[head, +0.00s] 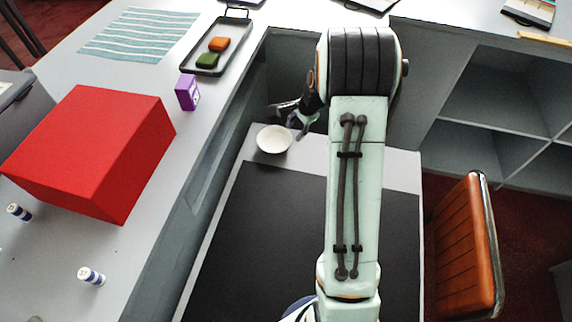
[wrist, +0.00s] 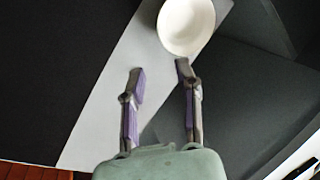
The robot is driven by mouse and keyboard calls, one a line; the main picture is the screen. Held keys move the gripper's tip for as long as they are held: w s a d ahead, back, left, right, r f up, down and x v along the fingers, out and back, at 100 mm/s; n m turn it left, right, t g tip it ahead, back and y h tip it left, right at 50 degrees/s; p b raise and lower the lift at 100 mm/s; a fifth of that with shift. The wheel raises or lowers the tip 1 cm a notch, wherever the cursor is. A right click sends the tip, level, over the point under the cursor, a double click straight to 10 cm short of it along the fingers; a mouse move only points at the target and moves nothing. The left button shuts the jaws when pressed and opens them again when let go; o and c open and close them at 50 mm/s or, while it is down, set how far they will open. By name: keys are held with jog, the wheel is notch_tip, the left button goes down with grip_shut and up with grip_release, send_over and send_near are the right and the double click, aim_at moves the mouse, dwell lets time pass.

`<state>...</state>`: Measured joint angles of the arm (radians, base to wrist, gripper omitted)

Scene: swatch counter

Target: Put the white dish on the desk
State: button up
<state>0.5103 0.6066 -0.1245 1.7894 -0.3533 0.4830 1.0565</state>
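The white dish (head: 274,139) is a small round bowl. It rests upright on the light strip of the lower surface (head: 404,170), just beyond the black mat (head: 290,235). In the wrist view the dish (wrist: 187,27) is at the top, cut by the frame edge. My gripper (head: 291,116) is just behind the dish in the head view. In the wrist view my gripper (wrist: 160,70) is open, with nothing between its fingers. The right fingertip is close to the dish's rim; I cannot tell whether they touch.
A raised white counter (head: 125,285) runs along the left. It holds a red box (head: 95,150), a purple box (head: 187,92), a black tray (head: 225,55) with orange and green pieces, and a striped cloth (head: 138,35). An orange chair (head: 465,250) and grey shelves (head: 490,100) are right.

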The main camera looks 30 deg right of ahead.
jog(key=s+a+r+n+g, duration=0.2)
jog(key=s+a+r+n, duration=0.9)
jog(key=a, duration=0.5)
jog(key=s+a+n+g, duration=0.1)
jog(key=s+a+n, duration=0.1)
jog(key=s, duration=0.6)
jog(key=s+a+r+n+g, duration=0.1)
jog(key=s+a+n, duration=0.2)
jog(key=s, duration=0.5)
jog(key=shift+n, duration=0.9)
